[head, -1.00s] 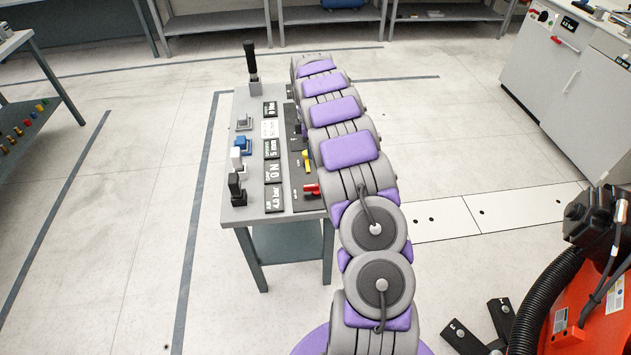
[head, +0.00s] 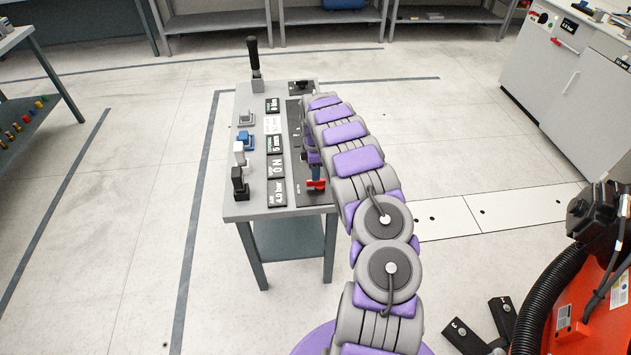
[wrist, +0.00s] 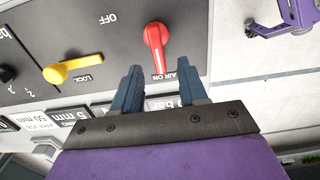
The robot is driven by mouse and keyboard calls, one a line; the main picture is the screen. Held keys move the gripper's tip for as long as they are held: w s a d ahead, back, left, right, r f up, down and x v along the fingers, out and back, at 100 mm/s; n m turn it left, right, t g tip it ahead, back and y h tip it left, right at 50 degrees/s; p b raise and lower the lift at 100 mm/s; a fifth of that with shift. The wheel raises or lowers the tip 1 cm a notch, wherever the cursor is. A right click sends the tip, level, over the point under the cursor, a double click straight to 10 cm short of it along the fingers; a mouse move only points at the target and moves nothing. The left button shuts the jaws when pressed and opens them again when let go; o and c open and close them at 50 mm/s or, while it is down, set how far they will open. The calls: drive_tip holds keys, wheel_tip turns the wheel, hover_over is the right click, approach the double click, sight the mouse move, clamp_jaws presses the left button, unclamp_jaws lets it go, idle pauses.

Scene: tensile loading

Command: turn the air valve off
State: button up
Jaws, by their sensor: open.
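The air valve is a red lever (wrist: 157,45) on a dark panel in the wrist view. Its narrow end points at the "AIR ON" label (wrist: 175,75); an "OFF" label (wrist: 107,18) is to its left. In the head view the red lever (head: 316,185) is at the near right of the bench. My gripper (wrist: 162,85) is open and empty, its two blue-grey fingers apart with the lever's tip just beyond the gap between them. I cannot tell whether they touch it. In the head view my arm hides part of the panel.
A yellow lever (wrist: 72,68) marked "LOCK" sits left of the red one, with a black knob (wrist: 7,73) farther left. On the bench (head: 243,208) are small displays, several buttons and a tall black-handled lever (head: 254,58). Open floor surrounds the bench.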

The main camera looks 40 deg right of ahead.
sight(316, 183)
wheel_tip(316, 183, down, 4)
drive_tip(key=shift+d+f+b, duration=0.1)
drive_tip(key=shift+d+b, duration=0.05)
drive_tip(key=shift+b, duration=0.25)
drive_tip(key=shift+d+f, duration=0.5)
drive_tip(key=shift+f, duration=0.15)
drive_tip(key=shift+a, duration=0.3)
drive_tip(key=shift+a+r, duration=0.15)
drive_tip(key=shift+a, duration=0.1)
drive_tip(key=shift+c, duration=1.1)
drive_tip(key=shift+d, duration=0.25)
clamp_jaws()
